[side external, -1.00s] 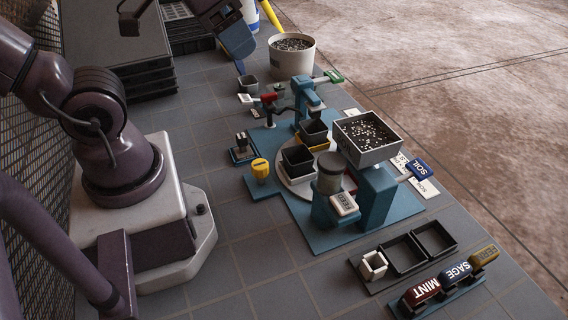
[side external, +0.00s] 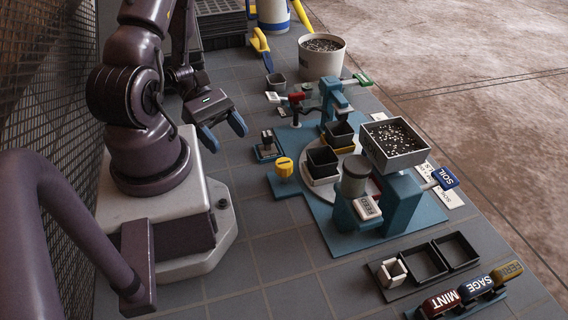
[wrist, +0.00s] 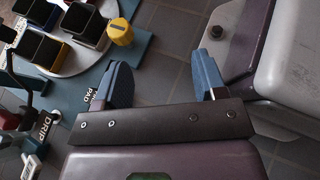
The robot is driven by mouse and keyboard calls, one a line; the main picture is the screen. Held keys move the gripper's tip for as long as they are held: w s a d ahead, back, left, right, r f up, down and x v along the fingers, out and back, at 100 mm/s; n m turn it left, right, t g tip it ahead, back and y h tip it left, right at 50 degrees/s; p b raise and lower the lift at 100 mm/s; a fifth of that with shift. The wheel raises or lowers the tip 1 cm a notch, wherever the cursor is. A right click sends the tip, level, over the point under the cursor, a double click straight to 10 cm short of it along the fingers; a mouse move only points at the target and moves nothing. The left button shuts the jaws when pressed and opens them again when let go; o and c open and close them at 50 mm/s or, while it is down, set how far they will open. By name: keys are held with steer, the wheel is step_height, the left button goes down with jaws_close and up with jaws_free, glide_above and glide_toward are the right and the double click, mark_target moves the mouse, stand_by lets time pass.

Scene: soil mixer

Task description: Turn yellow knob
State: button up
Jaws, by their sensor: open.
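The yellow knob (side external: 284,167) stands upright on a blue tab at the left edge of the soil mixer base. My gripper (side external: 223,134) hangs over the tiles to the left of and beyond the knob, close to my base. Its two blue fingers are wide apart with nothing between them, as the wrist view (wrist: 165,84) also shows. The fingers are clear of the knob.
A small lever unit (side external: 268,146) stands just beyond the knob. The turntable (side external: 318,187) with black pots lies to its right, near the soil hopper (side external: 394,143). Labelled blocks (side external: 471,289) sit at the front right. The tiles left of the knob are free.

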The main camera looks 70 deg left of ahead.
mark_target(277, 162)
steer(key=w+d+f+n+t, duration=0.1)
steer(key=w+d+f, duration=0.1)
steer(key=w, duration=0.1)
steer(key=w+d+f+n+t+y, duration=0.1)
steer(key=w+d+f, duration=0.1)
steer(key=w, duration=0.2)
steer(key=w+d+f+n+t, duration=0.1)
steer(key=w+d+f+t, duration=0.1)
steer(key=w, duration=0.1)
steer(key=shift+w+d, duration=0.1)
steer(key=shift+w, duration=0.2)
steer(key=c, duration=0.9)
steer(key=shift+n+t+y, duration=1.1)
steer(key=shift+n+y, duration=0.5)
